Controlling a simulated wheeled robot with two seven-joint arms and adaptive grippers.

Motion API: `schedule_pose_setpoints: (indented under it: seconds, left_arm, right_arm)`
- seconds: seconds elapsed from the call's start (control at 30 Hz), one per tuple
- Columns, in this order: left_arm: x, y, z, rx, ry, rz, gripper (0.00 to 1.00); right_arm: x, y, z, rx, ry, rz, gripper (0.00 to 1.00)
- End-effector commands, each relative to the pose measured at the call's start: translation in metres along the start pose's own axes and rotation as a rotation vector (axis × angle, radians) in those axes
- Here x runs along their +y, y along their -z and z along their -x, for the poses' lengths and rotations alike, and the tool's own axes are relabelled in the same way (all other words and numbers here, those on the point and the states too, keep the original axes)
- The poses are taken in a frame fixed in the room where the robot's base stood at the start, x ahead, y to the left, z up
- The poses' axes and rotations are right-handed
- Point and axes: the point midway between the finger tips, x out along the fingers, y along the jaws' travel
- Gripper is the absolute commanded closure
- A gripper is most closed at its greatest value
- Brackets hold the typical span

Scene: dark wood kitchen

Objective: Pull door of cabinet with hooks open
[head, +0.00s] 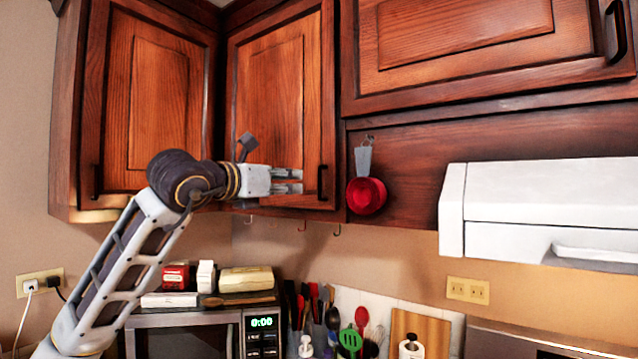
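The wooden cabinet with hooks (276,85) is in the middle of the head view, with small hooks (302,226) hanging under its bottom edge. Its door looks closed. A dark vertical handle (322,182) is on the lower right of that door. My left gripper (300,181) is in front of the lower door, its fingers pointing right toward the handle. A narrow gap shows between the two fingers, with nothing visible between them. The fingertips appear just left of the handle, apart from it. My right gripper is out of view.
Another cabinet (155,90) is at left, and an upper cabinet (450,40) at right. A red measuring cup (366,195) hangs right of the handle. A white range hood (540,205) juts out at right. A microwave (190,335) and several utensils (350,338) are below.

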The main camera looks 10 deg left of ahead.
Motion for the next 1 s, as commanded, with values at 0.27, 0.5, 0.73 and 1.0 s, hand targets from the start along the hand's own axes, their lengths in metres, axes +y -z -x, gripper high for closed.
schedule_pose_setpoints:
  seconds: [0.27,0.5,0.73,1.0]
  left_arm:
    - [-0.001,-0.002,-0.029,0.001,0.002,0.002,0.69]
    - [-0.001,-0.002,-0.060,0.002,0.002,0.001,0.69]
    - [-0.001,-0.002,-0.089,0.001,0.003,0.002,0.69]
    - [-0.001,-0.002,-0.117,0.001,0.001,0.001,0.69]
  right_arm:
    - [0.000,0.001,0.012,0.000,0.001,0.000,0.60]
    - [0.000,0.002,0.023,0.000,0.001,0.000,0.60]
    - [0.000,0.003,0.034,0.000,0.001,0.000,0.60]
    - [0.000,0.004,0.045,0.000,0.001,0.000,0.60]
